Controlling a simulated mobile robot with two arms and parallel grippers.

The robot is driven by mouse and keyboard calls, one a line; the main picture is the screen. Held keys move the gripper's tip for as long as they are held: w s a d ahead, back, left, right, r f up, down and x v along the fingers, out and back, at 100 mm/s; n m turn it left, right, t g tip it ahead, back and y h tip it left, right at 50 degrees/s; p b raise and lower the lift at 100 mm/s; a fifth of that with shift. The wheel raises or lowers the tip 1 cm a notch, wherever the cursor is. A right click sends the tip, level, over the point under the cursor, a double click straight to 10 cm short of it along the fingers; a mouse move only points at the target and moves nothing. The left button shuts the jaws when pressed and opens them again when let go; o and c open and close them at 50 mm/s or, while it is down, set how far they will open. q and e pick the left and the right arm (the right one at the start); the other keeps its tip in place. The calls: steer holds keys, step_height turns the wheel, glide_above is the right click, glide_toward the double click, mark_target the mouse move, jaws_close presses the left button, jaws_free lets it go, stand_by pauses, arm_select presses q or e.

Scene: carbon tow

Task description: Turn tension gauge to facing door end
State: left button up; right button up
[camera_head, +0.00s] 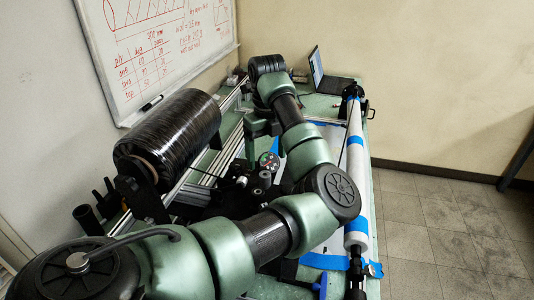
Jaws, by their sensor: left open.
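The tension gauge (268,161) is a small round dial with a dark face and light marks, among black fittings at the middle of the table. Its face shows toward my head camera. My left arm comes in from the bottom left, bends at the right and reaches back over the table. My left gripper (263,138) hangs down from the wrist, just above and behind the gauge. It is open. The fingertips are small and partly hidden, so contact with the gauge cannot be told. My right gripper is not in view.
A black carbon tow spool (170,138) stands left of the gauge, beside metal rails. A long white roller (356,160) with blue tape runs along the table's right side. A laptop (328,78) sits at the far end. A whiteboard (160,45) hangs on the left wall. Tiled floor lies right.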

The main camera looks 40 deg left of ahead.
arm_select(q)
steer(key=c, duration=1.4)
steer(key=shift+o, duration=0.2)
steer(key=shift+f+m+b, duration=0.15)
steer(key=shift+m+b, duration=0.15)
steer(key=shift+b, duration=0.15)
steer(key=shift+w+m, duration=0.1)
steer(key=shift+m, duration=0.3)
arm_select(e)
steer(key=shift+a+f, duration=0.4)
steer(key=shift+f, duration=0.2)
arm_select(q)
steer(key=o, duration=1.4)
steer(key=shift+c, duration=0.2)
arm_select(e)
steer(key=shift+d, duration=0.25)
arm_select(q)
steer(key=shift+r, duration=0.25)
